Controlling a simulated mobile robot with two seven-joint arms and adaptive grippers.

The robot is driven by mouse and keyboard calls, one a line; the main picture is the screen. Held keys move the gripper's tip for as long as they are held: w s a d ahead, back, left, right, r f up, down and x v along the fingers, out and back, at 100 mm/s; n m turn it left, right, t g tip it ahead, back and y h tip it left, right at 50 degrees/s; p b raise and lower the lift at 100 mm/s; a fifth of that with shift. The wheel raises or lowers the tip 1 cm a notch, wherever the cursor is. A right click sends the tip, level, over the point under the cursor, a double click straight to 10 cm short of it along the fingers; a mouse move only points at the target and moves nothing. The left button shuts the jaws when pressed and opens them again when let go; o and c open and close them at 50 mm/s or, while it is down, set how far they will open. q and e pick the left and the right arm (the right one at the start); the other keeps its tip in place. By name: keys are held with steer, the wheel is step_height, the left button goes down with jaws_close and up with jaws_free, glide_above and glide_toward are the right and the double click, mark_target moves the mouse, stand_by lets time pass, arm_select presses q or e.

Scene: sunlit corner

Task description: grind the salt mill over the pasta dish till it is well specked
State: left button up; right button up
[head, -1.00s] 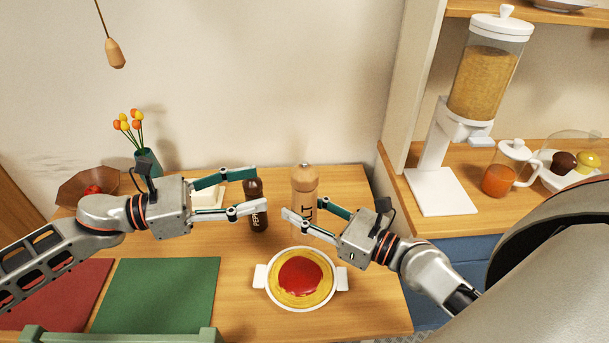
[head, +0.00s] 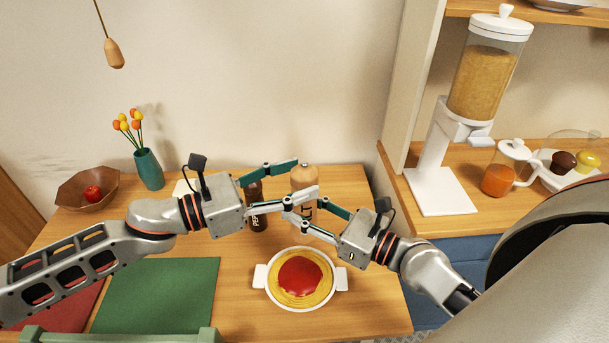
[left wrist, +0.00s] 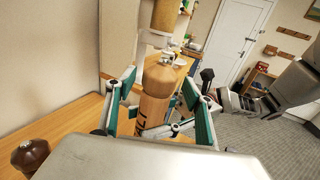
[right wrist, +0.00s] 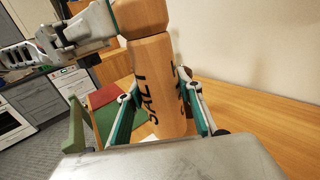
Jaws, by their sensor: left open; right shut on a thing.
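The salt mill (head: 304,174), light wood with dark lettering, stands upright behind the pasta dish. My right gripper (head: 306,213) is shut on its body; the right wrist view shows the lettered mill (right wrist: 156,85) between the fingers. My left gripper (head: 307,177) is open, its fingers on either side of the mill's upper part. In the left wrist view the mill's top (left wrist: 163,78) sits between these spread fingers. The pasta dish (head: 331,299) is white with two handles and holds yellow pasta under red sauce (head: 300,277). I cannot make out specks on the sauce.
The dark pepper mill (head: 257,221) stands close left of the salt mill, partly behind my left gripper. A green mat (head: 160,295), a teal vase (head: 149,170) and a wooden bowl (head: 75,193) are further left. A grain dispenser (head: 484,85) stands on the right counter.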

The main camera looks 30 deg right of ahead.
arm_select(q)
steer(key=shift+d, duration=1.15)
steer(key=c, duration=1.1)
steer(key=shift+c, duration=0.2)
steer(key=shift+r+m+g, duration=0.1)
steer(key=shift+m+g, duration=0.2)
steer(key=shift+g, duration=0.3)
steer(key=shift+d+m+g+y, duration=0.1)
steer(key=shift+m+g+y, duration=0.3)
steer(key=shift+m+g, duration=1)
steer(key=shift+m+g+y, duration=0.8)
steer(key=shift+m+g, duration=0.1)
steer(key=shift+g, duration=1.1)
